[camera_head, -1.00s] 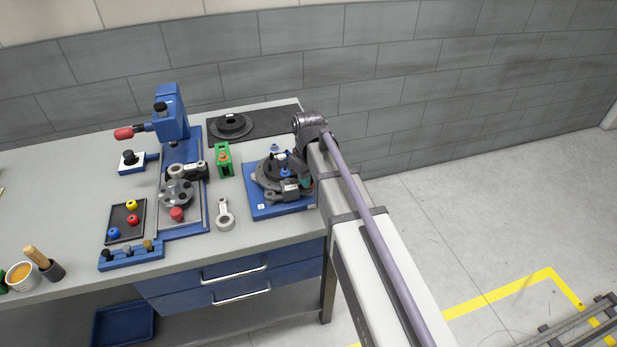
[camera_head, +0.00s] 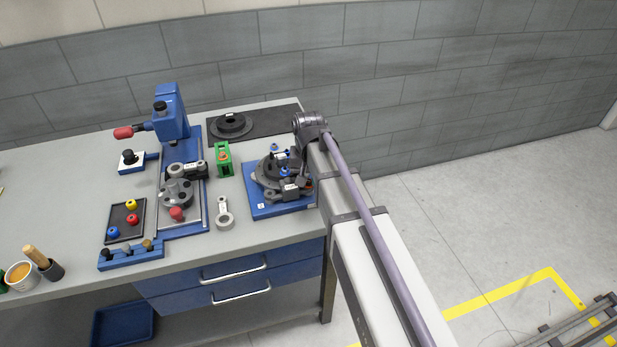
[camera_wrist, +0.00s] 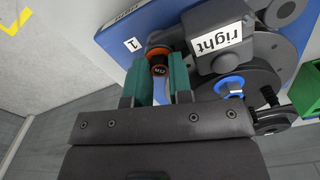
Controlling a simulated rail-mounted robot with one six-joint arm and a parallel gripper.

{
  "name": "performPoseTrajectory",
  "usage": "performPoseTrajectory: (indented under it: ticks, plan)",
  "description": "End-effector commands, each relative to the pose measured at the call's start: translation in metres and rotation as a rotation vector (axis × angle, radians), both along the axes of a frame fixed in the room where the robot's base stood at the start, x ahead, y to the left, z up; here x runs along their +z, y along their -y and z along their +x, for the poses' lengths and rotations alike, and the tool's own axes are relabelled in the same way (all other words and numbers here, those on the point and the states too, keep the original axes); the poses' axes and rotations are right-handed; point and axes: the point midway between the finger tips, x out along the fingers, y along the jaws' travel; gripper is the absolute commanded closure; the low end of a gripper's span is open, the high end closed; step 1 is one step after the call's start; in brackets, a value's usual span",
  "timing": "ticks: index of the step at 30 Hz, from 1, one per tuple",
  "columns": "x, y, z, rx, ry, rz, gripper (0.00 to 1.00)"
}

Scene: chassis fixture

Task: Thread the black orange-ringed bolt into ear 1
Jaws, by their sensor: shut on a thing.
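The black bolt with its orange ring (camera_wrist: 158,68) sits between the green fingertips of my gripper (camera_wrist: 159,80) in the wrist view. My gripper is shut on it. The bolt's head faces the camera; its lower end is hidden. Just beyond it, beside the printed "1" on the blue base plate (camera_wrist: 118,37), is a grey ear (camera_wrist: 172,36), mostly hidden. I cannot tell whether the bolt is inside the ear's hole. In the head view the blue base plate (camera_head: 258,206) carries the dark round chassis, and my wrist covers its right side.
A grey block labelled "right" (camera_wrist: 222,40) stands close beside the fingers. A blue-ringed bolt (camera_wrist: 229,87) is farther right. The green stand (camera_head: 223,160) and a grey connecting rod (camera_head: 224,214) are left of the plate. The press (camera_head: 171,115) stands farther left.

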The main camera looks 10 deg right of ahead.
Motion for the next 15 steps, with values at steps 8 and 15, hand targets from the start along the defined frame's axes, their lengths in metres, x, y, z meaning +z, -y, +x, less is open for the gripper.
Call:
performPoseTrajectory:
  ticks: [8,15]
  plan:
    - [-0.0004,0.0002,0.0,-0.085,0.0,0.0,1.0]
    - [-0.0012,0.0002,0.0001,-0.325,0.0,0.0,1.0]
